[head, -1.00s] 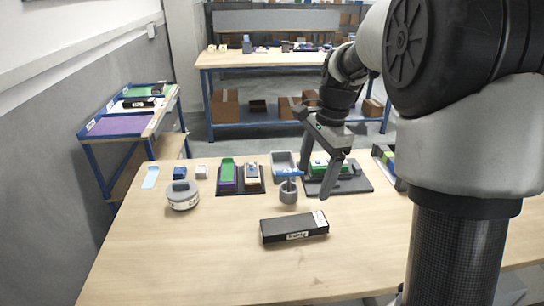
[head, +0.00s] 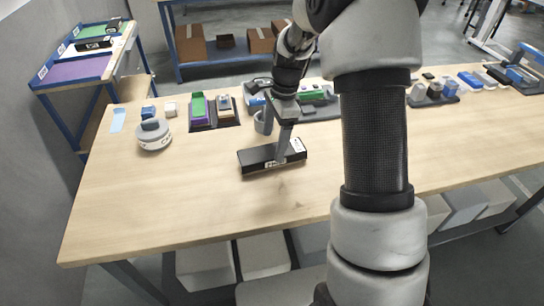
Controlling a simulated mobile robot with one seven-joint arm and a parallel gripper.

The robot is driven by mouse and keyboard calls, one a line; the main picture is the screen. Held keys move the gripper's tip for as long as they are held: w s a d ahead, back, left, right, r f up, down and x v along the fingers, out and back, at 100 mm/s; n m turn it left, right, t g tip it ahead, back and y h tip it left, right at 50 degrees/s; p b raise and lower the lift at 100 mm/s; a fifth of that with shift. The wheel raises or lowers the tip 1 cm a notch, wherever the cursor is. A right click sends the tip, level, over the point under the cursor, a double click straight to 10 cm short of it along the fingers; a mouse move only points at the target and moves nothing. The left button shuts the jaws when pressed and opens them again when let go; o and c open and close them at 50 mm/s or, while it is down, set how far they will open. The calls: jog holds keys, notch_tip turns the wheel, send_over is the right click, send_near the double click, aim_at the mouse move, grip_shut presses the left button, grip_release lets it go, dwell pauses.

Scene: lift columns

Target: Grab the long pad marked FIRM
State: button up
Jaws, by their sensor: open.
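The long black pad (head: 255,159) lies flat on the wooden table in the head view, left of my arm. It has a white label on its front side and a white patch at its right end; the lettering is too small to read surely. My gripper (head: 283,152) points down at the right half of the pad, and one finger overlaps it in the picture. The gripper is open.
More items stand at the right of the table (head: 150,205). The table's front left is clear.

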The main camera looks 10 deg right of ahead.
aim_at(272, 150)
jog(key=f, duration=0.5)
jog(key=shift+a+f, duration=0.1)
jog(key=shift+a, duration=0.2)
jog(key=shift+c, duration=0.6)
jog(key=c, duration=1.4)
